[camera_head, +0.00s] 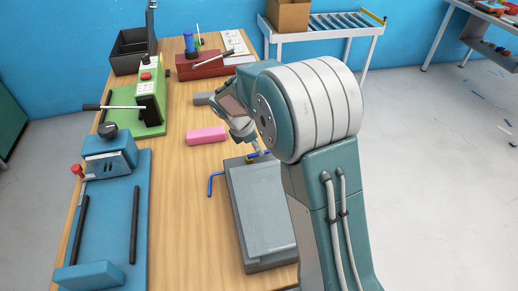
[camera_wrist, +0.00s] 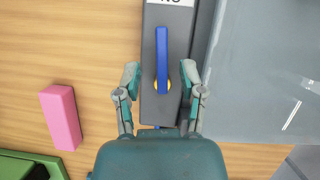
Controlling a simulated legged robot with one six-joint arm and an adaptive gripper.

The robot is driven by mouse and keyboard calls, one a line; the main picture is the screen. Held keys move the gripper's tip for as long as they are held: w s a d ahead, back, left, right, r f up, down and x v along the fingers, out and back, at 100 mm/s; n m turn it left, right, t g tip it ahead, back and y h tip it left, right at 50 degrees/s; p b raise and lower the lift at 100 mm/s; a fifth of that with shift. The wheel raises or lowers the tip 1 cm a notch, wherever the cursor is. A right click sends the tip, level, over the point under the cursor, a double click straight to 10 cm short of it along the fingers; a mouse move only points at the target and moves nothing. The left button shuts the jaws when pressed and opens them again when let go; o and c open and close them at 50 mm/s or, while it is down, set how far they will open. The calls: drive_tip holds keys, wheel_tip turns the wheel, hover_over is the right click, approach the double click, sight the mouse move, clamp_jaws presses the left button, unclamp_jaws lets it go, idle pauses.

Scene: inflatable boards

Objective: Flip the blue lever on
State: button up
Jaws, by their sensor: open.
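The blue lever (camera_wrist: 162,55) stands on a narrow dark grey switch plate (camera_wrist: 150,105) in the wrist view. Its yellow pivot (camera_wrist: 158,88) is at the lower end, and the lever points up the picture toward a white label (camera_wrist: 170,3). The label is cut by the frame edge; its letters look like "NO", possibly "ON" upside down. My gripper (camera_wrist: 161,73) is open, with one finger on each side of the lever near the pivot. Contact cannot be told. In the head view my gripper (camera_head: 255,150) is partly hidden by my arm.
A pink block (camera_head: 206,135) lies on the wooden table (camera_head: 185,210). Green (camera_head: 150,95), blue (camera_head: 110,200) and red (camera_head: 200,68) fixtures stand left and behind.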

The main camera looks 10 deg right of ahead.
drive_tip(key=shift+x, duration=0.9)
drive_tip(key=shift+d+f, duration=0.15)
clamp_jaws()
drive_tip(key=shift+s+m+g, duration=0.25)
drive_tip(key=shift+m+g, duration=0.05)
drive_tip(key=shift+m, duration=0.6)
unclamp_jaws()
